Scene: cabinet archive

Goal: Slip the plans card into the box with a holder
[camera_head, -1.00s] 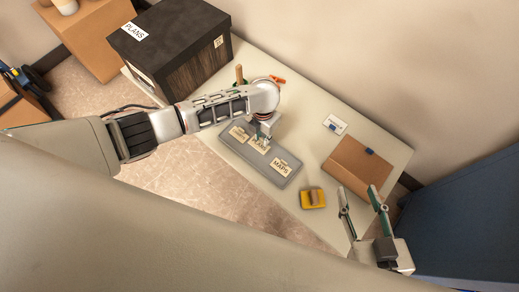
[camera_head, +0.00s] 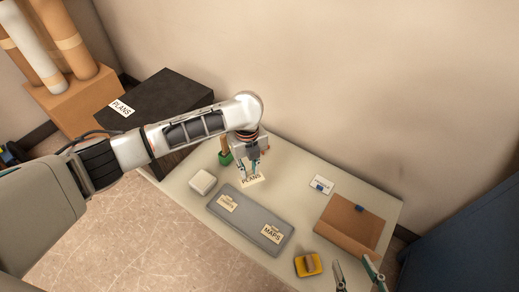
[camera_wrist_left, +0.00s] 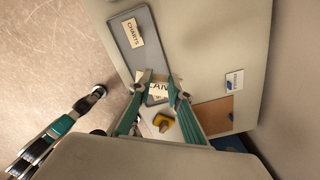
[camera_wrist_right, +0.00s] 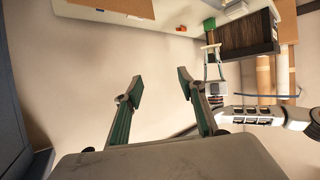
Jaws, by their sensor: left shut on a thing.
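The cream plans card (camera_head: 251,181) is pinched in my left gripper (camera_head: 254,167), which is shut on it, above the table behind the grey tray. It also shows between the fingers in the left wrist view (camera_wrist_left: 158,90). The dark box (camera_head: 165,93) with a white PLANS label on top stands at the table's left end; my left arm passes in front and hides much of its front, so I cannot make out its holder. My right gripper (camera_wrist_right: 160,88) is open and empty in the right wrist view, near the table's front right corner.
The grey tray (camera_head: 246,223) holds a MAPS card (camera_head: 271,234) and a CHARTS card (camera_wrist_left: 133,32). A white block (camera_head: 202,182), a green-based stamp (camera_head: 225,156), a yellow wooden-handled thing (camera_head: 308,264), a small white card (camera_head: 321,184) and a brown folder (camera_head: 352,225) lie around it.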

